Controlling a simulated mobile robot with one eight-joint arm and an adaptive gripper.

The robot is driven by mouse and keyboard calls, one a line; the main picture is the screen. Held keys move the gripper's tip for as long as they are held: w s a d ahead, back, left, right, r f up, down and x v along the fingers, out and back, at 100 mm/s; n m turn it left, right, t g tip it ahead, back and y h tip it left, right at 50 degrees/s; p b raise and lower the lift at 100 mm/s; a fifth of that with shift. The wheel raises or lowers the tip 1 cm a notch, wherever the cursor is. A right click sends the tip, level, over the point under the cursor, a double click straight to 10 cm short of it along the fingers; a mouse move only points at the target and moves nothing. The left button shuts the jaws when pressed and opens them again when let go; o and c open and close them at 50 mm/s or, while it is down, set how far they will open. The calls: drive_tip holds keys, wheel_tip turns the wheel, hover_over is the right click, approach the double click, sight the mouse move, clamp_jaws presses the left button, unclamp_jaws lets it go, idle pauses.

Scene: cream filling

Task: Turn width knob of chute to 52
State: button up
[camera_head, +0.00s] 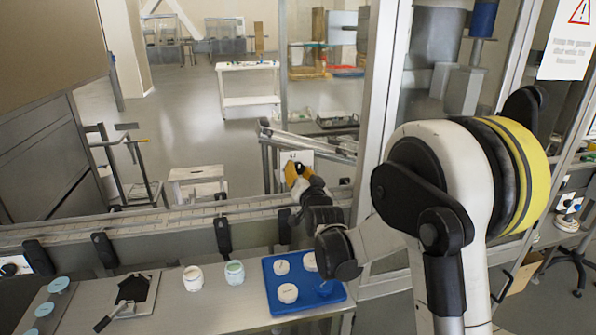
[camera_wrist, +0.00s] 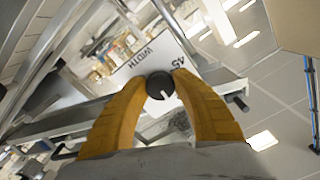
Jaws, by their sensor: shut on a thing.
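The width knob (camera_wrist: 160,85) is black and round with a white pointer line, and sits between the two yellow fingertips of my gripper (camera_wrist: 161,78) in the wrist view. My gripper is shut on it. The knob is on a white plate (camera_wrist: 152,58) printed with "WIDTH" and "45". Another number below the knob is partly hidden by the right finger, and I cannot read it. In the head view my gripper (camera_head: 296,173) reaches to the white plate (camera_head: 303,156) by the chute (camera_head: 310,141); the knob is hidden there.
A conveyor (camera_head: 150,220) runs in front of the chute. A window post (camera_head: 376,100) stands close to my arm.

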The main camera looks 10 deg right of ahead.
drive_tip(key=shift+n, duration=2.1)
drive_tip(key=o, duration=1.2)
drive_tip(key=s, duration=1.2)
